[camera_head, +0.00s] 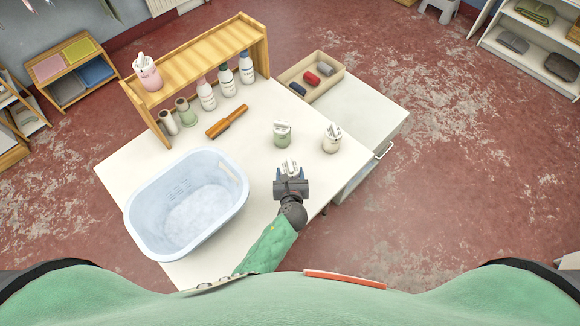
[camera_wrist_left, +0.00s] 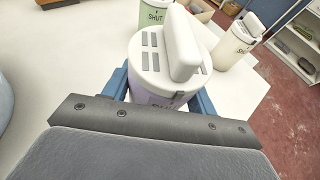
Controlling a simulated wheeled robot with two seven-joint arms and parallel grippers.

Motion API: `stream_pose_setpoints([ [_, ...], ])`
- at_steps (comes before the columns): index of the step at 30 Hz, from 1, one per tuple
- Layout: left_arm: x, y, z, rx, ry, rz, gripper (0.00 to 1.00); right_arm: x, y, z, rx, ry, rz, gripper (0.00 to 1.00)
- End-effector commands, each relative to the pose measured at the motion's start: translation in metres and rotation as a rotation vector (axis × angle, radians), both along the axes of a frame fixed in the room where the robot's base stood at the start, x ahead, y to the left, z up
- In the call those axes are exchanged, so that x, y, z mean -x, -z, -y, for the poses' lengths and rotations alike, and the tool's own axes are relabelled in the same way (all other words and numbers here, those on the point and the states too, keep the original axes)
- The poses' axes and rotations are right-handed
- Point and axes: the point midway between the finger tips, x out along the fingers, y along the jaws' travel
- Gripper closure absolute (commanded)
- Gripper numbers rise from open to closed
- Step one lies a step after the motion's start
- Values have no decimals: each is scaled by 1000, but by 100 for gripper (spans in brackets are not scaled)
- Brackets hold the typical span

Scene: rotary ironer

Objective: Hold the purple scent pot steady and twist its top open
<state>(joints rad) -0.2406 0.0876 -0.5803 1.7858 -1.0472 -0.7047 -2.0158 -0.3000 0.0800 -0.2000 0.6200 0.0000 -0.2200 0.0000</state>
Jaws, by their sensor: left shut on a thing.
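The purple scent pot stands upright on the white table, its white vented top (camera_head: 290,166) showing just beyond my left gripper (camera_head: 290,177). In the left wrist view, the blue fingers of my left gripper sit on both sides of the pot's pale purple body (camera_wrist_left: 150,98), shut on it. The white top (camera_wrist_left: 158,72) carries a raised bar handle (camera_wrist_left: 182,45) and slots. Part of the word SHUT shows on the pot below the top's rim. The pot's lower body is hidden by my gripper. My right gripper is in neither view.
A green pot (camera_head: 282,138) and a cream pot (camera_head: 331,142) stand beyond. A pale blue basin (camera_head: 190,240) fills the table's left. An orange-handled tool (camera_head: 228,121), bottles (camera_head: 207,98) and a wooden shelf (camera_head: 205,62) with a pink pot (camera_head: 148,78) lie farther back.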

Motion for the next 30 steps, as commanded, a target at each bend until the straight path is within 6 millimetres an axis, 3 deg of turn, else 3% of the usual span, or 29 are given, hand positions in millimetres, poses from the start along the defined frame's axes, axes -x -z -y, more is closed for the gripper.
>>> stream_pose_setpoints([
  [3, 0, 9, 0, -1, 0, 0, 66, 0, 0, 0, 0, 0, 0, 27],
  [20, 0, 14, 0, 1, 1, 0, 66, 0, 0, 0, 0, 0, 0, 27],
  [30, 0, 31, 0, 0, 1, 0, 66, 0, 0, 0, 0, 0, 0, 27],
])
